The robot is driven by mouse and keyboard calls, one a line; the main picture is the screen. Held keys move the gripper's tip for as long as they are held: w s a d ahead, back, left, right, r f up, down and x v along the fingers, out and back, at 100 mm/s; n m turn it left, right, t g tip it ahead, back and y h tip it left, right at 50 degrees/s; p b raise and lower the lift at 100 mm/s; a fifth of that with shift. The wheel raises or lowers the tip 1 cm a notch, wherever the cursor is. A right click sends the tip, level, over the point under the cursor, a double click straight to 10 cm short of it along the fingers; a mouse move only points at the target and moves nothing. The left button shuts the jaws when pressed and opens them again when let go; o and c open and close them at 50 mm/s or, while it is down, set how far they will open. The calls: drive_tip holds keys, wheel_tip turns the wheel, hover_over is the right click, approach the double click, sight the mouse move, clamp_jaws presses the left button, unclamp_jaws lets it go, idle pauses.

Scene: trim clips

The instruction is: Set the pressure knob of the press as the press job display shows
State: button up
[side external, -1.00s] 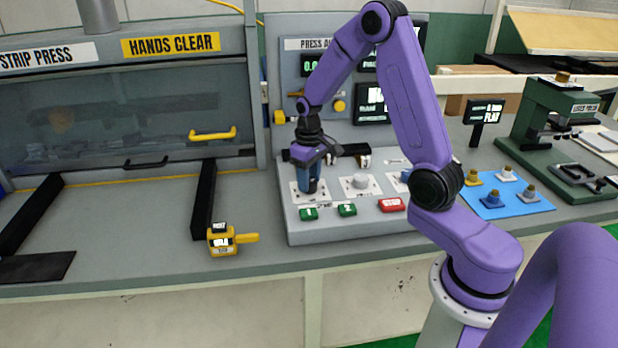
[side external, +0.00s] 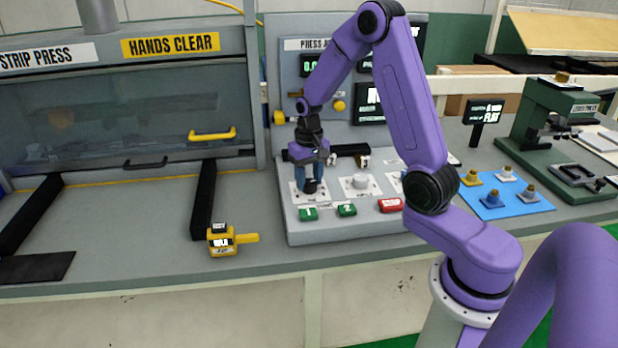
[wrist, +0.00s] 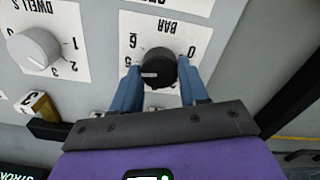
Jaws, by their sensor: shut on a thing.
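The black pressure knob (wrist: 160,65) sits on a white dial plate (wrist: 170,33) marked BAR, with numbers around it, in the wrist view. A small pale mark shows on the knob's lower left. My gripper (side external: 311,184) is down at the left end of the sloped control box in the side view. Its blue fingers are shut on the knob, one on each side. A black display (side external: 367,104) on the upright panel is partly hidden by my arm, and its text cannot be read in full.
A grey dwell knob (side external: 360,181) is right beside the pressure knob. Green buttons (side external: 347,210) and a red button (side external: 390,205) lie along the box's front. A yellow device (side external: 222,240) stands to the left, and a blue mat (side external: 506,209) with small parts to the right.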

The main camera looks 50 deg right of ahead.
sight(309, 181)
drive_tip(key=o, duration=1.1)
drive_tip(key=shift+c, duration=0.2)
drive_tip(key=shift+r, duration=0.1)
wheel_tip(309, 181, up, 17)
drive_tip(key=shift+r, duration=0.15)
drive_tip(key=s+a+f+n, duration=0.3)
drive_tip(key=s+a+n, duration=0.55)
drive_tip(key=a, duration=0.55)
drive_tip(key=s+a+f+n, duration=0.1)
drive_tip(key=s+n, duration=0.3)
drive_tip(key=s, duration=0.6)
drive_tip(key=s+a+f+n, duration=0.1)
drive_tip(key=s+f+n, duration=0.2)
drive_tip(key=s, duration=0.7)
drive_tip(key=shift+a+f+n, duration=0.35)
drive_tip(key=shift+n, duration=0.6)
